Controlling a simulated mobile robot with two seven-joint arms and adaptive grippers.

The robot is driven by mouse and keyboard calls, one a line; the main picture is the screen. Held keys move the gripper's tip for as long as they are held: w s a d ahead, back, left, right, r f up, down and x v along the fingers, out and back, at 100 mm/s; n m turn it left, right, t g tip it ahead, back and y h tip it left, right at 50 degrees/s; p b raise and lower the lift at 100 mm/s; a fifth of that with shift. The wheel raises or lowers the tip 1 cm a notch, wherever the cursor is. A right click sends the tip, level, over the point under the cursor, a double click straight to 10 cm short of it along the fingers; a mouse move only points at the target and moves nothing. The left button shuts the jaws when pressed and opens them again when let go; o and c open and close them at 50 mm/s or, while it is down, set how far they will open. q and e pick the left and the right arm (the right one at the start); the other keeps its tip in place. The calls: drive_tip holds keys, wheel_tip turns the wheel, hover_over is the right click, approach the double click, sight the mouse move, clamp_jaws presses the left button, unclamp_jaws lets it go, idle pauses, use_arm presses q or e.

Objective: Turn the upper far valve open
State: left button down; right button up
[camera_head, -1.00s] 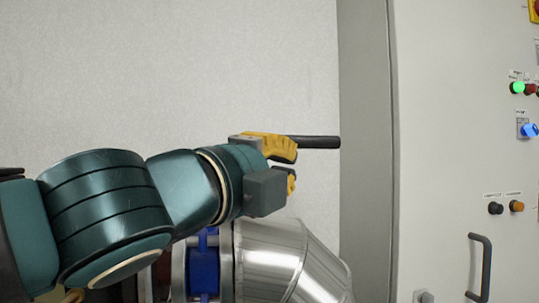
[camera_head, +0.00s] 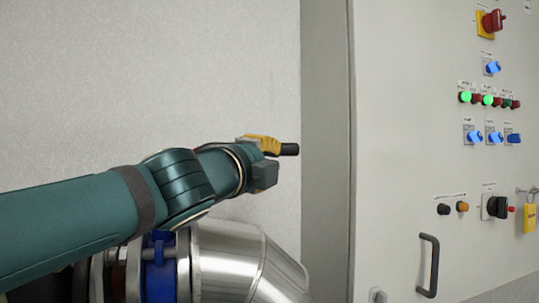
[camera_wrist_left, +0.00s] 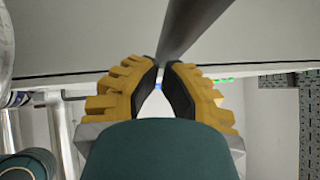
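The dark rod-shaped valve handle (camera_head: 290,149) sticks out to the right past my left gripper (camera_head: 272,150) in the head view. The gripper has yellow, dark-padded fingers. In the left wrist view the grey handle (camera_wrist_left: 195,28) runs from the top edge down between the two fingertips (camera_wrist_left: 166,70), which close on it from both sides. The valve body and the handle's pivot are hidden. My right gripper is not in view.
A silver insulated pipe (camera_head: 245,262) with a blue clamp or valve part (camera_head: 159,270) lies below my left arm. A pale control cabinet (camera_head: 400,130) with lamps, switches and a black door handle (camera_head: 429,265) stands at the right. Plain wall is behind.

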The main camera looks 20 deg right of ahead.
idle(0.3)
use_arm(q)
drive_tip(key=shift+w+n+t+y+b, duration=0.4)
drive_tip(key=shift+w+t+b, duration=0.15)
drive_tip(key=shift+w, duration=0.4)
